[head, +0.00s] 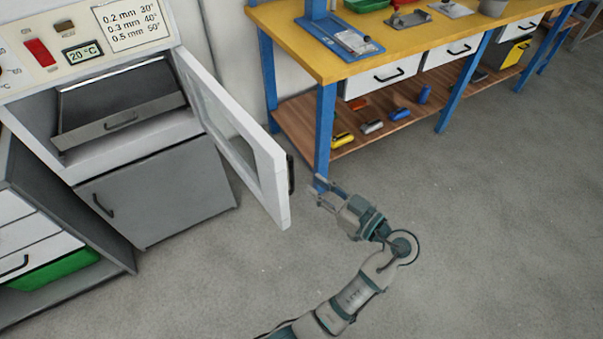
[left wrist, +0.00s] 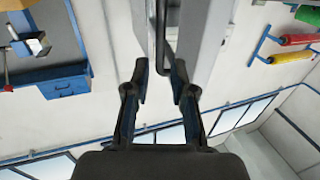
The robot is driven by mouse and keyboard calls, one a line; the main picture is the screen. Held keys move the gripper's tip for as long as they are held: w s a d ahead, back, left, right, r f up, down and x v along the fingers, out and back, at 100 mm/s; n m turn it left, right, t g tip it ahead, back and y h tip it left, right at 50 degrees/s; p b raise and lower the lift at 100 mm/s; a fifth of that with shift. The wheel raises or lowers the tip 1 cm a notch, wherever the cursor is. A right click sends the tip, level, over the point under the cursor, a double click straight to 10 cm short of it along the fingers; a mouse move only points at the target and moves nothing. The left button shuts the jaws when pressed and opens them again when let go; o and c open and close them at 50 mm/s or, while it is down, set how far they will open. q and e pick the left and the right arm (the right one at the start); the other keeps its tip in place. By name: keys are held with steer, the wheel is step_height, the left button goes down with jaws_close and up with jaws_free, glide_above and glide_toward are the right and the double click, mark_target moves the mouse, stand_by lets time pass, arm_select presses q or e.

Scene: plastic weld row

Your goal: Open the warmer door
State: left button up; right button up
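The warmer (head: 110,110) stands at the left in the head view. Its white-framed door (head: 235,140) with a glass pane is swung wide open, showing a grey drawer-like tray (head: 120,120) inside. The dark door handle (head: 291,174) is on the door's free edge; it also shows in the left wrist view (left wrist: 161,35), lined up between the fingertips. My left gripper (head: 319,190) is open and empty, just right of the handle, with a small gap to it in the head view. Its two fingers also show in the left wrist view (left wrist: 159,68). My right gripper is out of view.
A yellow-topped workbench (head: 290,35) with blue legs stands at the back right; its lower shelf (head: 385,125) holds several coloured rolls. A drawer unit (head: 30,235) with a green bin stands at the lower left. The grey floor (head: 480,220) to the right is clear.

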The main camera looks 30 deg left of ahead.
arm_select(q)
steer(key=shift+s+d+f, duration=0.1)
steer(key=shift+s+d, duration=0.05)
steer(key=shift+d, duration=0.7)
steer(key=shift+s+d, duration=0.1)
steer(key=shift+d, duration=0.75)
